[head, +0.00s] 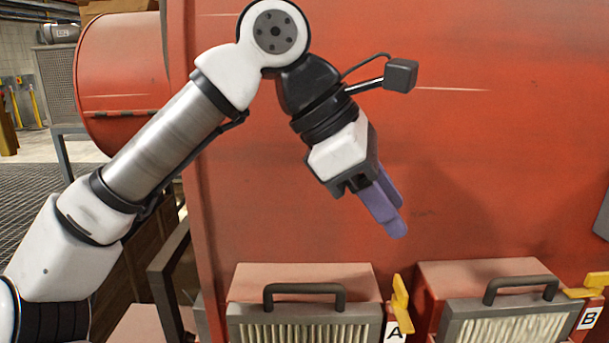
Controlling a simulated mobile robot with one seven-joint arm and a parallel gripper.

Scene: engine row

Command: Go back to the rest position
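My gripper (390,212) is in the middle of the head view, in front of the large red engine wall (480,150). Its purple fingers point down and to the right. I see the fingers nearly side-on, so whether they are open or shut does not show. No object shows between or below them. My gripper is above the filter box with label A (396,332) and apart from it. My arm comes up from the lower left and bends at the top.
Filter A (300,330) and filter B (510,326) have dark handles and stand along the bottom. A yellow latch (400,299) stands upright beside A; another yellow latch (588,290) lies nearly flat by B. A red cylinder (120,80) and floor grating (35,205) are at left.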

